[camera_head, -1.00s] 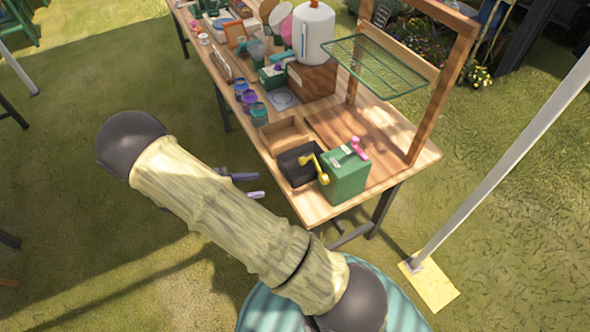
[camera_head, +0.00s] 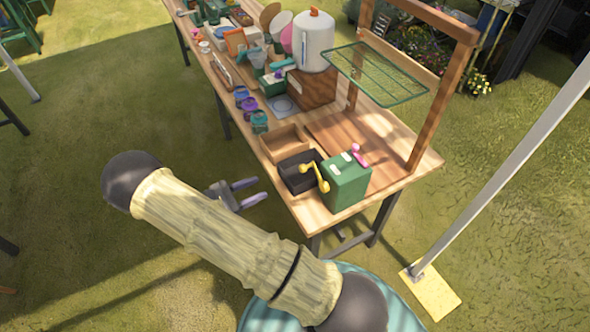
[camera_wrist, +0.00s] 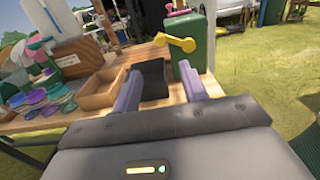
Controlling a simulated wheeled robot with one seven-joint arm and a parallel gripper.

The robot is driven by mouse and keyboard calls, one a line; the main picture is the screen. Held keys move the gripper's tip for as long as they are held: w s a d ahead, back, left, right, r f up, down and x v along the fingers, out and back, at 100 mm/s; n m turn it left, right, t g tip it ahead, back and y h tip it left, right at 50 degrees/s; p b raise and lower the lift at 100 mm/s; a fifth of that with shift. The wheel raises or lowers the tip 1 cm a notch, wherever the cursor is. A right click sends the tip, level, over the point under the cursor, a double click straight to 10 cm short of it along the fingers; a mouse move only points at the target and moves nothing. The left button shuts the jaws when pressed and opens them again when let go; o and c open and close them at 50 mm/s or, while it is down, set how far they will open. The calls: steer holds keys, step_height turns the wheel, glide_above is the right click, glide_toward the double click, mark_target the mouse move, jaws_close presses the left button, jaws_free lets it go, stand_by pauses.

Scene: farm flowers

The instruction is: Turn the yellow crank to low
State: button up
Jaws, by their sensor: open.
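The yellow crank (camera_head: 320,180) is on the side of a green box (camera_head: 347,182) at the near end of the wooden table. A pink crank (camera_head: 357,154) sits on top of the same box. In the wrist view the yellow crank (camera_wrist: 174,42) shows just beyond my fingers, on the left side of the green box (camera_wrist: 190,47). My gripper (camera_head: 254,191) is open and empty, left of the table edge and apart from the crank. In the wrist view its two purple fingers (camera_wrist: 163,88) point toward the table.
A black box (camera_head: 297,172) stands just left of the crank. A wooden tray (camera_head: 285,143) lies behind it, with several small jars (camera_head: 259,121) further left. A wooden frame with a green wire shelf (camera_head: 376,73) rises at the back right. Open grass lies left of the table.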

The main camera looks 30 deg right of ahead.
steer(key=d+p, duration=0.3)
steer(key=d, duration=1)
steer(key=shift+w+d, duration=0.2)
jaws_close()
